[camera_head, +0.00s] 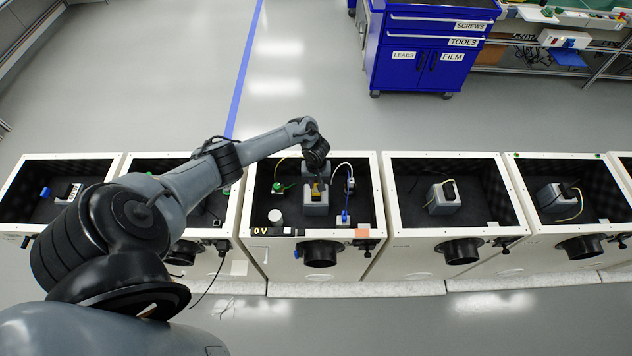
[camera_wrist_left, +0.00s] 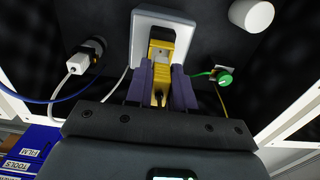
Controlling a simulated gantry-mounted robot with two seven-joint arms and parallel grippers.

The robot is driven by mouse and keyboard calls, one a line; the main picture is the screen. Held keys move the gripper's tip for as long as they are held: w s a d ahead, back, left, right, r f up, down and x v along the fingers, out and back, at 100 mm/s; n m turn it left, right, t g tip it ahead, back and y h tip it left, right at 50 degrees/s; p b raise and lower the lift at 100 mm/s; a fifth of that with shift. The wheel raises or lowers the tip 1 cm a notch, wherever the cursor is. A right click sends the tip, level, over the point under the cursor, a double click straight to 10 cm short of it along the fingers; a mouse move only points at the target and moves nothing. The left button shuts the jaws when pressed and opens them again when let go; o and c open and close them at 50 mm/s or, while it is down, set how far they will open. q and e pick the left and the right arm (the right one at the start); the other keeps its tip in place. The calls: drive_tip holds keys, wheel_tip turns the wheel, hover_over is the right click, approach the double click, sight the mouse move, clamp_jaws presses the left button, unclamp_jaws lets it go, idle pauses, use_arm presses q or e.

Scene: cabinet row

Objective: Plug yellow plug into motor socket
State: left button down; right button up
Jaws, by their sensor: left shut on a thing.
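The yellow plug (camera_wrist_left: 161,60) is between the two purple fingers of my left gripper (camera_wrist_left: 161,88), which is shut on it. In the wrist view the plug's far end meets a dark part on the face of a pale grey box (camera_wrist_left: 181,27), which looks like the motor socket. I cannot tell how deep the plug sits. In the head view my left gripper (camera_head: 318,181) reaches down into the middle cabinet, over the grey box (camera_head: 315,206). A bit of yellow shows at its tip. My right gripper is not in view.
The middle cabinet's white rim (camera_head: 376,185) surrounds the work. Inside stand a white cylinder (camera_wrist_left: 251,14), a green connector (camera_wrist_left: 225,78) with a yellow wire, and a white connector (camera_wrist_left: 78,63) with a blue cable. Similar cabinets stand either side. A blue tool cabinet (camera_head: 425,65) stands behind.

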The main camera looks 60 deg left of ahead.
use_arm(q)
drive_tip(key=shift+p, duration=0.3)
drive_tip(key=shift+p, duration=0.4)
idle(0.6)
drive_tip(key=shift+f, duration=0.3)
idle(0.4)
drive_tip(key=shift+f+b, duration=0.7)
drive_tip(key=shift+b, duration=0.05)
drive_tip(key=c, duration=0.9)
unclamp_jaws()
wheel_tip(320, 180, up, 9)
drive_tip(key=p, duration=0.3)
drive_tip(key=shift+p, duration=0.35)
drive_tip(key=shift+r, duration=0.95)
